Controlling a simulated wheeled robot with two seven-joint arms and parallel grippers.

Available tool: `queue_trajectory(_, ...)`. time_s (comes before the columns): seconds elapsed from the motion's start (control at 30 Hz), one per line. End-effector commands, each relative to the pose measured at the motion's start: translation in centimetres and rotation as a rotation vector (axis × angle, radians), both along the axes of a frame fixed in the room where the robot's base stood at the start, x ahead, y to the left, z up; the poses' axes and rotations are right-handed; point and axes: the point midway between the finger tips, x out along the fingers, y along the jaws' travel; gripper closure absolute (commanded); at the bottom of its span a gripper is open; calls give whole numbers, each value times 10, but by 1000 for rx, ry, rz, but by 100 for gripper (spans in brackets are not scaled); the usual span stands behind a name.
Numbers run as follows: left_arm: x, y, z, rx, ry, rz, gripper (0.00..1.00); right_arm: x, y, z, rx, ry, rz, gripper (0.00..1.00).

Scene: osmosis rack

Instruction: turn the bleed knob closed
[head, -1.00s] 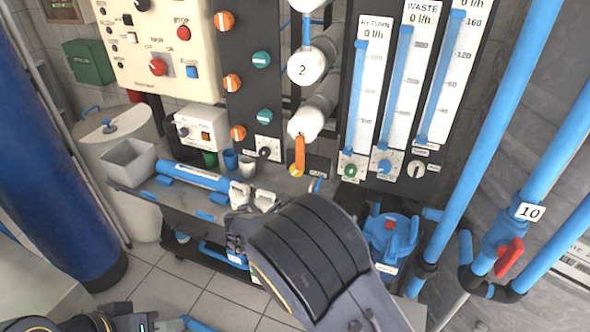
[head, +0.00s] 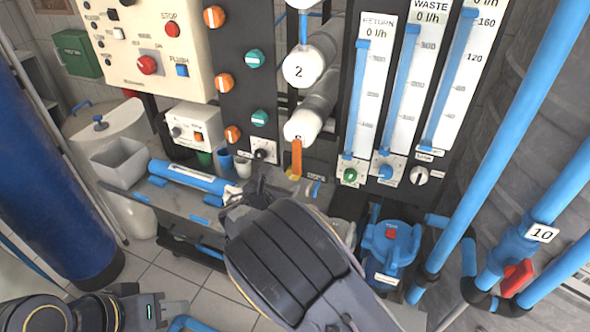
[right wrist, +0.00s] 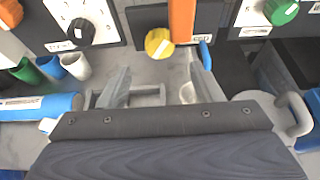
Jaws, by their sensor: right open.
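A yellow knob (head: 293,174) sits at the lower end of an orange pipe (head: 297,155) on the dark panel. The yellow knob (right wrist: 159,43) shows clearly in the right wrist view; its label is not readable, so I cannot confirm it is the bleed knob. My right gripper (right wrist: 160,82) is open and empty, its two fingers apart just below and in front of the yellow knob, not touching it. In the head view the right gripper (head: 270,188) is partly hidden by my forearm. My left gripper (head: 160,308) is low at the left, its fingers unclear.
A black knob (right wrist: 80,32) on a white plate is left of the yellow knob, and a green knob (right wrist: 282,11) is right. Small cups (right wrist: 75,66) and a blue cylinder (head: 190,177) are on the bench. A blue pump (head: 388,245) stands lower right.

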Motion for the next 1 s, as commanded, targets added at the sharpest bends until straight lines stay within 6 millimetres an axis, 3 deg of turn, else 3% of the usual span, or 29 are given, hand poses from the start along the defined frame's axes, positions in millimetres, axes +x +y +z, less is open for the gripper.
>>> queue_trajectory(0.5,0,0,10,0,0,0,64,58,-24,-25,-4,-1,-1,41)
queue_trajectory(0.9,0,0,10,0,0,0,64,66,-27,-30,-2,-1,2,41)
queue_trajectory(1.0,0,0,10,0,0,0,64,66,-27,-29,-2,-1,2,52)
